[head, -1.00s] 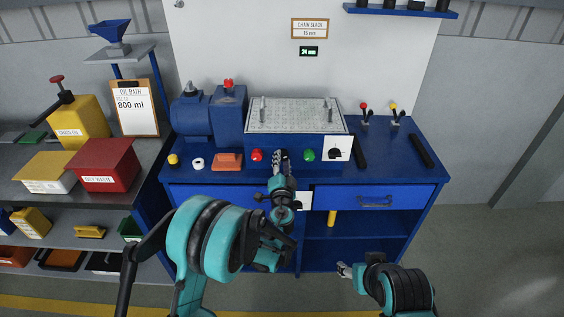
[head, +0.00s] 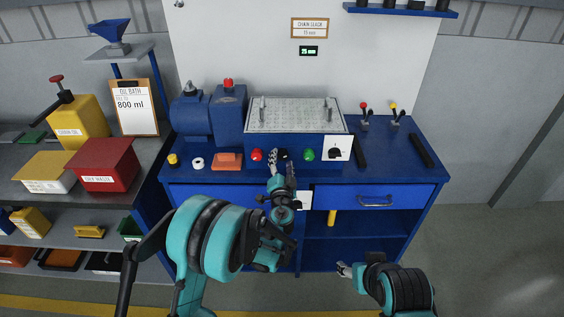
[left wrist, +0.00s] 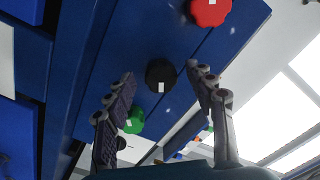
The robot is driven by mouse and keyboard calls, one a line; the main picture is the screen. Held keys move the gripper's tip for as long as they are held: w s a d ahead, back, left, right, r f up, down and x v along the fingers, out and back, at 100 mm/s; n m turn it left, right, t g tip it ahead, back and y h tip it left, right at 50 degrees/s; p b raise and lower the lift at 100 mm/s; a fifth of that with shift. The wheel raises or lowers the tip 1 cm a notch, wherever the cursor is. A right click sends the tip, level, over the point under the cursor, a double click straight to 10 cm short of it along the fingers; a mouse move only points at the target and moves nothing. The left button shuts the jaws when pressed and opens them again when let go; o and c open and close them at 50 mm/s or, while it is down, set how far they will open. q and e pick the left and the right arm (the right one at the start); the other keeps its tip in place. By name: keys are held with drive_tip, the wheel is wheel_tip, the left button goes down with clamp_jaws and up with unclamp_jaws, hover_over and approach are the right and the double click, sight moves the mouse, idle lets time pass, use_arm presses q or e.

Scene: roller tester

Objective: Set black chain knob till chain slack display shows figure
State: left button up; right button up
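The black knob (head: 283,153) is on the blue front of the tester, between a red knob (head: 257,155) and a green knob (head: 309,155). My left gripper (head: 281,163) is in front of it with fingers spread. In the left wrist view the black knob (left wrist: 160,74) shows in the gap between the open fingers (left wrist: 165,88), not clasped. The chain slack sign (head: 309,28) reads 15 mm. The lit green display (head: 308,51) below it shows a figure too small to read surely. My right gripper (head: 344,269) is low in front of the bench, away from the knobs.
A black dial (head: 335,153) on a white plate is right of the green knob. An orange block (head: 227,161) and white roll (head: 198,163) lie on the bench at left. Two levers (head: 396,114) stand at right. The red knob (left wrist: 210,10) is close beside the left fingers.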

use_arm(q)
drive_tip(key=s, duration=1.2)
idle(0.3)
